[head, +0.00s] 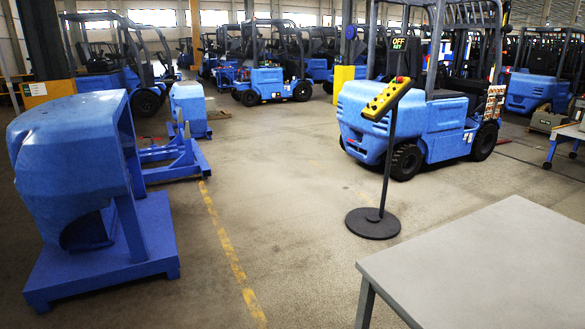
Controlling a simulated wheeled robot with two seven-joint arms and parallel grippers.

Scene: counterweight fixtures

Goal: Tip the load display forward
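No display labelled as a load display can be made out for certain. A yellow control box (387,99) with several dark buttons and a red button sits tilted on top of a thin black pole. The pole stands on a round black base (373,223) on the floor, right of centre. I cannot tell what the display is mounted on. Neither of my grippers is in view.
A grey table (490,270) fills the lower right. Blue counterweights on fixtures (75,165) stand at left, with a blue frame (180,158) behind them. A yellow floor line (222,235) runs between. The middle floor is open. Several forklifts fill the background.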

